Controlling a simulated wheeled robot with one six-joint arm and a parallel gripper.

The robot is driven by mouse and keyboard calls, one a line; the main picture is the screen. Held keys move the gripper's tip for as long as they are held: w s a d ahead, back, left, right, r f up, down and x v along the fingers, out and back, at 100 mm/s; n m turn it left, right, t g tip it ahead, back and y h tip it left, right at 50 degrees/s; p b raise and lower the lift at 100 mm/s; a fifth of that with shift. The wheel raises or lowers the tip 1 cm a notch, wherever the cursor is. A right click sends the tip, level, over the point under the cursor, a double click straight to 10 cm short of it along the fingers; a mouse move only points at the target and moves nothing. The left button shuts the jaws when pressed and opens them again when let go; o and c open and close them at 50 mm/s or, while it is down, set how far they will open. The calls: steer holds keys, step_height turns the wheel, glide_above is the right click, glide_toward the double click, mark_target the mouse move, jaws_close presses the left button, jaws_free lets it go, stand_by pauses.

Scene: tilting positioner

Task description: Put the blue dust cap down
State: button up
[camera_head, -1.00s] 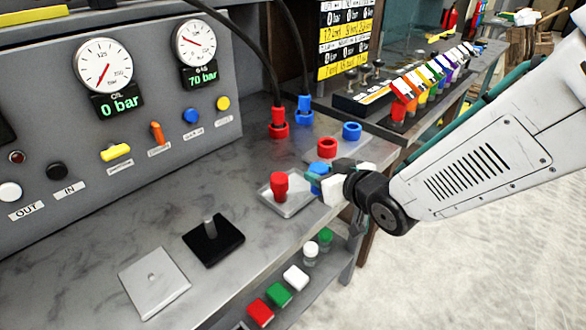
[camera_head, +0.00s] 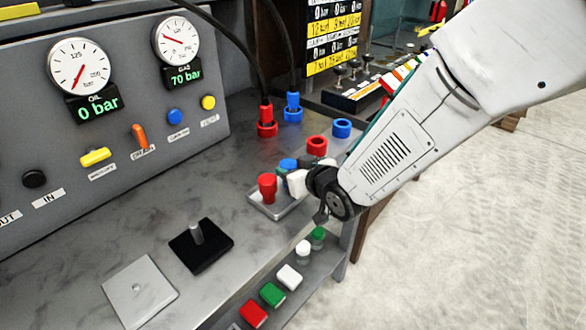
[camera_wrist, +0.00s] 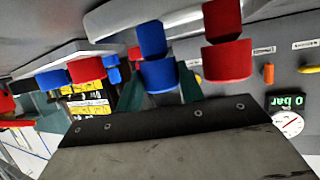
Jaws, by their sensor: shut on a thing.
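The blue dust cap (camera_head: 287,165) is held in my gripper (camera_head: 291,178), beside a red cap (camera_head: 267,188) that stands upright on a small grey tray (camera_head: 283,209). In the wrist view, which is upside down, the blue cap (camera_wrist: 157,75) sits between the two dark green fingers of my gripper (camera_wrist: 160,92). Its narrower end points at the tray (camera_wrist: 115,16), beside the red cap (camera_wrist: 228,60). I cannot tell whether the blue cap touches the tray. My gripper hides part of the cap and of the tray's right side in the head view.
A red ring (camera_head: 316,146) and a blue ring (camera_head: 342,128) stand behind my gripper. Red (camera_head: 266,120) and blue (camera_head: 292,106) hose couplings are farther back. A black base with a peg (camera_head: 201,244) and a grey plate (camera_head: 140,290) lie front left. Small boxes sit on a lower shelf (camera_head: 318,276).

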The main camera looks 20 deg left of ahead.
steer(key=shift+f, duration=0.2)
steer(key=o, duration=0.7)
steer(key=shift+r, duration=0.1)
steer(key=shift+d+r, duration=0.1)
steer(key=shift+r, duration=0.05)
steer(key=v, duration=1.2)
